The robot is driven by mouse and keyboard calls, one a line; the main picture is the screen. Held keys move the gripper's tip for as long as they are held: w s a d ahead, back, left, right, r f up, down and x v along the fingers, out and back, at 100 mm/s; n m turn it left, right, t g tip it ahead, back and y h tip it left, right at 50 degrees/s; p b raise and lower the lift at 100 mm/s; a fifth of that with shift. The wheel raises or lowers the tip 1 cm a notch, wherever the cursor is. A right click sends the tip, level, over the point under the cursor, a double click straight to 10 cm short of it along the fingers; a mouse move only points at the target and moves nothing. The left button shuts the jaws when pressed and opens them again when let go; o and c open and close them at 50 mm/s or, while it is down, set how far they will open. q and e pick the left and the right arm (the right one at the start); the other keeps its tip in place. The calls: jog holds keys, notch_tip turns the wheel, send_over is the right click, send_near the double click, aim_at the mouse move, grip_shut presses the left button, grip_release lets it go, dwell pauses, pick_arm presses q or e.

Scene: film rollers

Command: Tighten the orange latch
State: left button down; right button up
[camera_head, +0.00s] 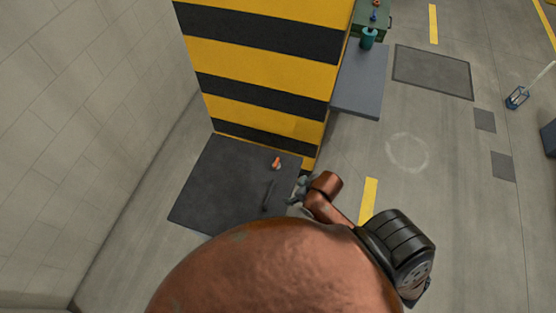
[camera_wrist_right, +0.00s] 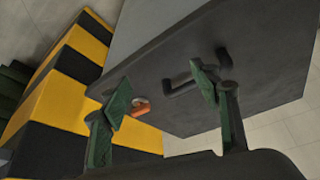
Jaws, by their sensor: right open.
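The orange latch (camera_head: 277,162) is small and sits on a dark grey panel (camera_head: 215,180) in front of the striped pillar. In the right wrist view the latch (camera_wrist_right: 141,107) shows just beside the left finger, which partly covers it. I cannot tell whether they touch. My right gripper (camera_head: 298,190) is at the panel's right side, below and right of the latch in the head view. In the wrist view the right gripper (camera_wrist_right: 160,80) has its green fingers apart with nothing held between them. My left gripper is in neither view.
A black bar handle (camera_head: 268,195) is on the panel below the latch; it also shows behind the right finger in the wrist view. The yellow and black striped pillar (camera_head: 265,65) stands behind. A grey ledge (camera_head: 360,85) juts out at right. Floor further right is mostly clear.

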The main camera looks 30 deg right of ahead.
jog(key=w+a+n, duration=0.1)
jog(key=w, duration=0.1)
jog(key=w+a+n+y, duration=0.1)
jog(key=w, duration=0.1)
jog(key=w+a, duration=0.1)
jog(key=shift+w+a+n+y, duration=0.3)
jog(key=shift+w+a+n, duration=0.05)
jog(key=shift+w+n, duration=0.05)
jog(key=w, duration=0.1)
jog(key=w+n, duration=0.1)
jog(key=w, duration=0.1)
jog(key=shift+a+g+y, duration=0.15)
jog(key=shift+g+y, duration=0.15)
jog(key=shift+n, duration=0.6)
jog(key=w+d, duration=0.3)
jog(key=shift+w+r, duration=0.1)
jog(key=shift+w, duration=0.1)
send_near(277, 162)
jog(key=w, duration=0.1)
jog(key=shift+g, duration=0.4)
jog(key=x, duration=0.8)
jog(key=shift+a+b, duration=0.15)
jog(key=shift+b, duration=0.2)
jog(key=shift+c, duration=0.7)
